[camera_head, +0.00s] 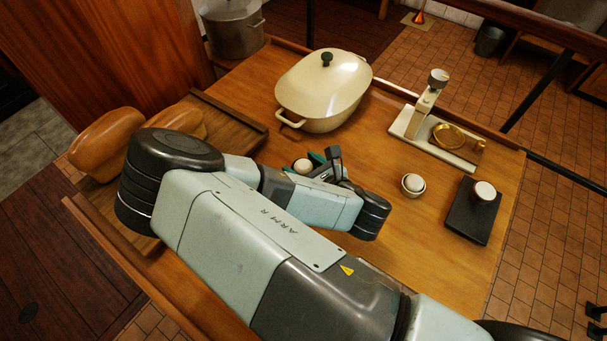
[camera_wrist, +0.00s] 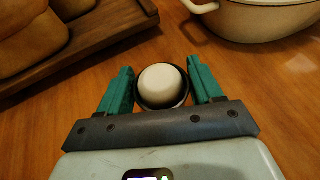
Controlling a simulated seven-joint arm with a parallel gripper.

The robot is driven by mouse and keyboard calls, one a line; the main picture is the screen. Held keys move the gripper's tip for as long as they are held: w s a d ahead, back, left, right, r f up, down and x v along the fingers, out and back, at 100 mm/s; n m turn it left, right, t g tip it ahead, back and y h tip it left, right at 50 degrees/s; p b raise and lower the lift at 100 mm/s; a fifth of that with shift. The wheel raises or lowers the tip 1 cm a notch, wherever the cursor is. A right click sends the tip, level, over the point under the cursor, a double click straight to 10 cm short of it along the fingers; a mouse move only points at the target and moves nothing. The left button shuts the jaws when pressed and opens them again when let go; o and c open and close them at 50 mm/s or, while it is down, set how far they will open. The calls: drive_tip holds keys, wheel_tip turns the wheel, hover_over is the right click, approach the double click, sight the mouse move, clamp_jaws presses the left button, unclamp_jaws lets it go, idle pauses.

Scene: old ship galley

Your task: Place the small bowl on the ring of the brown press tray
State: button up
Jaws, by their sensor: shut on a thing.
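A small dark bowl (camera_wrist: 163,107) with a white round thing (camera_wrist: 161,84) in it sits between the green fingers of my gripper (camera_wrist: 160,70) in the wrist view. The fingers are shut on the bowl, one on each side. In the head view the white round thing (camera_head: 302,166) shows beside my gripper (camera_head: 314,162), and the bowl is mostly hidden. I cannot tell whether the bowl touches the table. A cream press (camera_head: 427,104) with a brass ring (camera_head: 451,137) over its base stands at the back right, well away from my gripper.
A pale small bowl (camera_head: 413,190) with a white round thing stands right of my gripper. A black slab (camera_head: 467,219) bears a white cylinder (camera_head: 485,191). A cream lidded pot (camera_head: 322,88) stands behind, and a wooden tray (camera_head: 235,121) with loaves lies left. Bare table separates pot and press.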

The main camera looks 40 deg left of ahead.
wheel_tip(320, 180, up, 6)
drive_tip(key=shift+f, duration=0.25)
drive_tip(key=w+d+f+m+t+h, duration=0.2)
drive_tip(key=w+d+m+t+h, duration=0.45)
drive_tip(key=w, duration=0.75)
wheel_tip(320, 180, up, 4)
drive_tip(key=m+t, duration=0.2)
drive_tip(key=m, duration=0.1)
hover_over(448, 137)
drive_tip(key=shift+n+g, duration=0.25)
drive_tip(key=shift+g, duration=0.1)
wheel_tip(448, 137, down, 9)
drive_tip(key=shift+f, duration=0.2)
drive_tip(key=shift+f, duration=0.1)
